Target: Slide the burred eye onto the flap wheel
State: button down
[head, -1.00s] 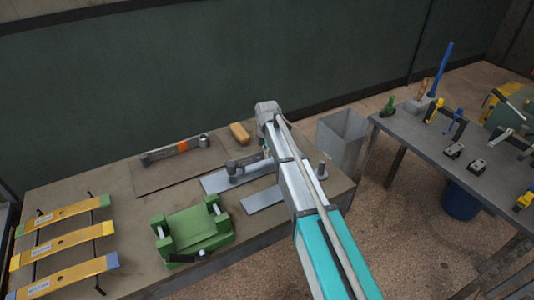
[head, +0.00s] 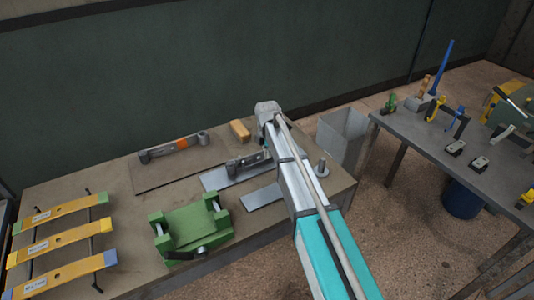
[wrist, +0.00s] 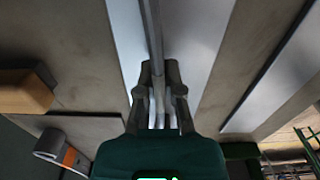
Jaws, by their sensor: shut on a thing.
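My gripper (wrist: 158,105) is shut on a grey spring leaf (wrist: 152,30), which runs up out of the wrist view. In the head view the held leaf (head: 247,161) shows left of my arm, with a rounded eye at its left end. It is just above or on a pale metal plate; I cannot tell which. My arm hides the gripper and the rest of the leaf there. Burrs are too small to see. A short upright grey post (head: 322,168) at the table's right end may be the flap wheel; I cannot tell for certain.
A leaf with an orange band (head: 180,145) lies on a dark mat beside a wooden block (head: 240,130). A green fixture (head: 190,228) stands in front, yellow leaves (head: 60,240) at left. A grey bin (head: 342,135) separates this table from another with tools.

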jog(key=shift+f, duration=0.15)
jog(key=c, duration=0.7)
grip_release()
jog(key=shift+r, duration=0.25)
notch_tip(320, 180, up, 13)
jog(key=p, duration=1.3)
dwell(0.4)
jog(key=s+d+m, duration=2.4)
jog(key=s+m, duration=0.1)
jog(key=s, duration=0.1)
jog(key=shift+m, duration=0.3)
